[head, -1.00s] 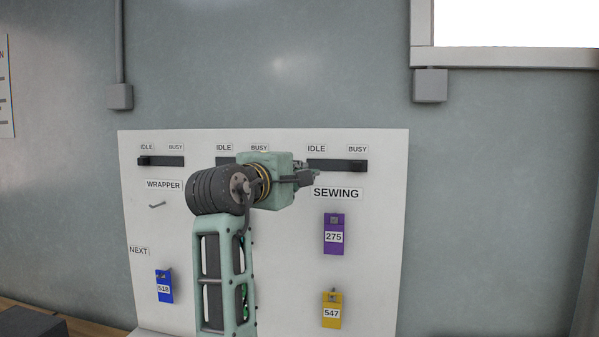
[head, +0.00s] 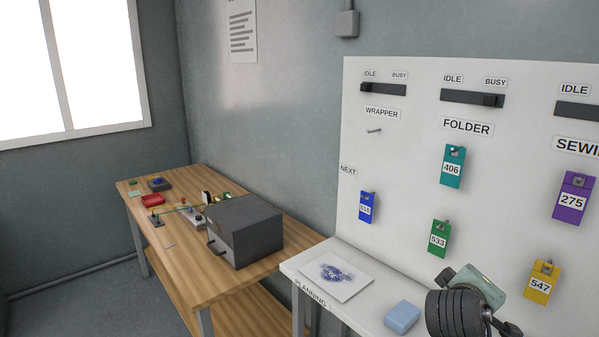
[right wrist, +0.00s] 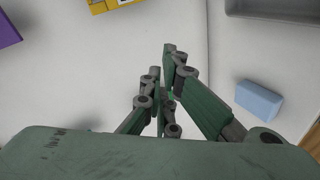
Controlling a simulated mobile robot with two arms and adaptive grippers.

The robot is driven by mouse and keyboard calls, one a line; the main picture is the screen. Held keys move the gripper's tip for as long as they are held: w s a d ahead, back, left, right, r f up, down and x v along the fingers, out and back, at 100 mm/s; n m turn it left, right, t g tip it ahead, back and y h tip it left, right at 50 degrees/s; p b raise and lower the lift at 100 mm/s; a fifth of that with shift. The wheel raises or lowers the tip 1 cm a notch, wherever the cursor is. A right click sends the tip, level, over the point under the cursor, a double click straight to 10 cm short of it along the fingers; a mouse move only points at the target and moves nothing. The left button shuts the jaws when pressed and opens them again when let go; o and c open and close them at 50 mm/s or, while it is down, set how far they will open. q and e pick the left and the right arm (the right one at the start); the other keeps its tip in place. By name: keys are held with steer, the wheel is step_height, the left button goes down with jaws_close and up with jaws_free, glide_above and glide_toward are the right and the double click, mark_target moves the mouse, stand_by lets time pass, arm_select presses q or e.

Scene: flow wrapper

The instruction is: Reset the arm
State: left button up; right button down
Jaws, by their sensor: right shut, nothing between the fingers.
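My right arm shows at the lower right of the head view, low in front of the white board (head: 400,170). In the right wrist view my right gripper (right wrist: 162,62) is shut and empty, its fingers together over the pale surface. It touches no tag there. A yellow tag (right wrist: 113,3) and a purple tag (right wrist: 5,30) show at the top left of that view. A light blue block (right wrist: 258,100) lies right of the fingers; it also shows in the head view (head: 402,317). My left gripper is not in view.
The board carries sliders, several numbered tags and an empty WRAPPER hook (head: 374,130). The FOLDER slider (head: 472,97) has its knob at BUSY. A white planning shelf (head: 300,262) juts out below. A wooden table (head: 180,262) at left holds a dark box machine (head: 245,230).

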steer(key=s+a+f+y, duration=0.1)
steer(key=s+f, duration=0.1)
steer(key=f, duration=0.1)
steer(key=s+a+f, duration=0.1)
steer(key=s+f, duration=0.1)
steer(key=f, duration=0.2)
steer(key=s+a+f+y, duration=0.1)
steer(key=s+f, duration=0.1)
steer(key=f, duration=0.1)
steer(key=shift+a+f+g+y, duration=0.25)
steer(key=shift+g+y, duration=0.05)
steer(key=shift+g, duration=0.1)
steer(key=s+a+f+m+g+y, duration=0.15)
steer(key=s+a+f, duration=0.3)
steer(key=s, duration=0.45)
steer(key=s+a+f+m+g+y, duration=0.1)
steer(key=s+a+f+g+y, duration=0.2)
steer(key=s+f, duration=0.45)
steer(key=s+a+f+m+g+y, duration=0.15)
steer(key=s+a+f, duration=0.35)
steer(key=s, duration=0.5)
step_height(320, 180, down, 26)
steer(key=s+n, duration=0.1)
steer(key=s, duration=0.1)
steer(key=s+d+f+g, duration=0.1)
steer(key=s+d+f, duration=0.1)
steer(key=s+f, duration=1.3)
steer(key=shift+s+d+g, duration=0.25)
steer(key=shift+s+g, duration=0.05)
steer(key=shift+s, duration=0.35)
